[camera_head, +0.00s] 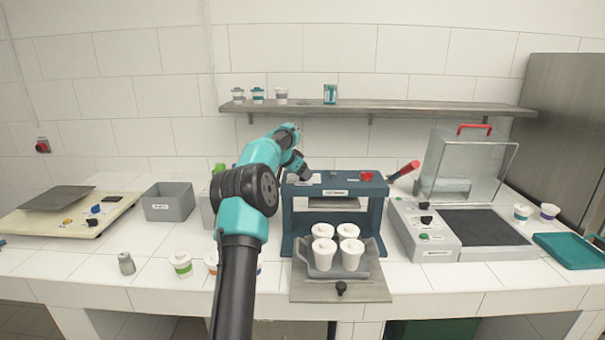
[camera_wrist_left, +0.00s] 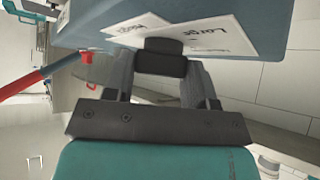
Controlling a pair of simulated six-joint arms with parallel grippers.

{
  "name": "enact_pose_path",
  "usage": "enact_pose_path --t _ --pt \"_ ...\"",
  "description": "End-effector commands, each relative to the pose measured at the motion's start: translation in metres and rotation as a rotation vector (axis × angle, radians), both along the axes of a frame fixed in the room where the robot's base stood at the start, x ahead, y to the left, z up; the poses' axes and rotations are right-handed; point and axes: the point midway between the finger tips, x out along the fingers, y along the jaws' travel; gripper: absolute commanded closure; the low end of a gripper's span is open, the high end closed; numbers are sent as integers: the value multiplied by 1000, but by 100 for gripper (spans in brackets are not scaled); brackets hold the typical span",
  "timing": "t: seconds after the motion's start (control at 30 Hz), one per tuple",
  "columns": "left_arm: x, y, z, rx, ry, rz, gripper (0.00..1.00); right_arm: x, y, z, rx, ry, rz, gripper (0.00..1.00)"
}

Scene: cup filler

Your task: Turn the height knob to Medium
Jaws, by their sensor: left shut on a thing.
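The dark blue cup filler (camera_head: 287,222) stands mid-counter, and its blue body shows in the left wrist view (camera_wrist_left: 230,15). My left gripper (camera_head: 301,176) is at the left end of its top. In the left wrist view my left gripper (camera_wrist_left: 160,75) is shut on a black knob (camera_wrist_left: 164,45), with a finger on each side. White label cards (camera_wrist_left: 215,32) lie by the knob; one reads "Large", and the others are partly hidden or hard to read. The knob's pointing direction cannot be told. In the head view my gripper hides the knob. My right gripper is not in view.
A red knob (camera_head: 366,175) and a red-handled lever (camera_head: 405,170) are at the filler's right. Several white cups stand on a grey tray (camera_head: 372,272) in front. A machine with a clear cover (camera_head: 465,165) is to the right. A shelf (camera_head: 420,107) runs behind.

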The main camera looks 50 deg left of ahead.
Motion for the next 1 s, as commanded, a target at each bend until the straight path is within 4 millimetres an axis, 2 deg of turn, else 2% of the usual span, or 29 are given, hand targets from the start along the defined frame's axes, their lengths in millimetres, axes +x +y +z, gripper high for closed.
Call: enact_pose_path --t 0.3,0.77,0.8,1.0 --pt "0 1 0 -1 0 -118 73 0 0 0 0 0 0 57" --pt "0 0 0 0 2 -135 73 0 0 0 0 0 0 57" --pt "0 0 0 0 2 -135 46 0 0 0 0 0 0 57" --pt "0 1 0 0 2 -134 27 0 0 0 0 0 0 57"
